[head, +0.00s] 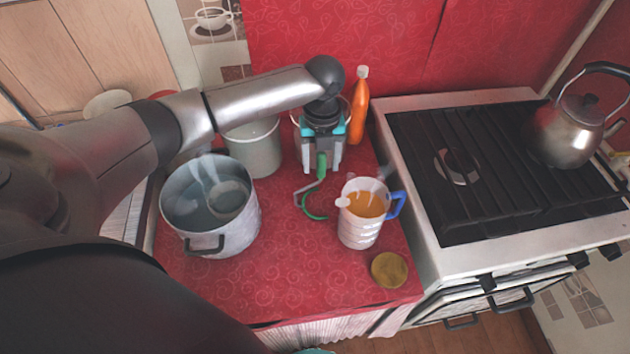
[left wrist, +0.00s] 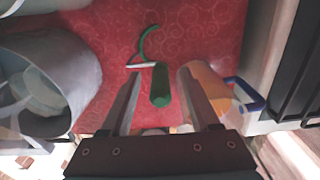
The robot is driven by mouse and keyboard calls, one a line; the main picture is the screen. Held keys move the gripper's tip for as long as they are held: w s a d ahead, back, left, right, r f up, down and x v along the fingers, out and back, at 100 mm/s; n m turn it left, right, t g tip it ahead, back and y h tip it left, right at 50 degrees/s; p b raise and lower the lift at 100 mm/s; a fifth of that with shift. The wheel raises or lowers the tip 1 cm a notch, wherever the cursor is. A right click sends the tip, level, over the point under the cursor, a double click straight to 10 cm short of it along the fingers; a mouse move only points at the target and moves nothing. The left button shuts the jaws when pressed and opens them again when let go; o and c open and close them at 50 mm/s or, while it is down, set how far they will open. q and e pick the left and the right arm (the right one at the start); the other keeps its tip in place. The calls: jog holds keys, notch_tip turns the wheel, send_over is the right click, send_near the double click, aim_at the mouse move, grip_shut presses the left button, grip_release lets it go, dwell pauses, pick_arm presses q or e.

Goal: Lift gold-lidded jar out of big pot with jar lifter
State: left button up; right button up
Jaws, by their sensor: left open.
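The big grey pot (head: 243,226) stands at the left of the red counter, with steam over it. A round greyish shape (head: 228,196) shows inside it; I cannot make out a gold lid there. The jar lifter (head: 316,212), with a green handle and a curved green and metal part, is between the pot and the measuring jug. My left gripper (head: 321,169) is open above it. In the left wrist view, the green handle of the lifter (left wrist: 160,88) shows between my open fingers (left wrist: 160,74), with gaps on both sides. My right gripper is out of view.
A measuring jug (head: 358,232) with orange liquid and blue handle stands right of the lifter. A gold disc (head: 389,269) lies before it. A pale pot (head: 254,150) and orange bottle (head: 358,108) stand behind. The stove (head: 400,150) with kettle (head: 565,135) is right.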

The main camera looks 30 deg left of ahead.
pick_arm(q)
jog(key=shift+f, duration=0.5)
grip_shut()
dwell(1.1)
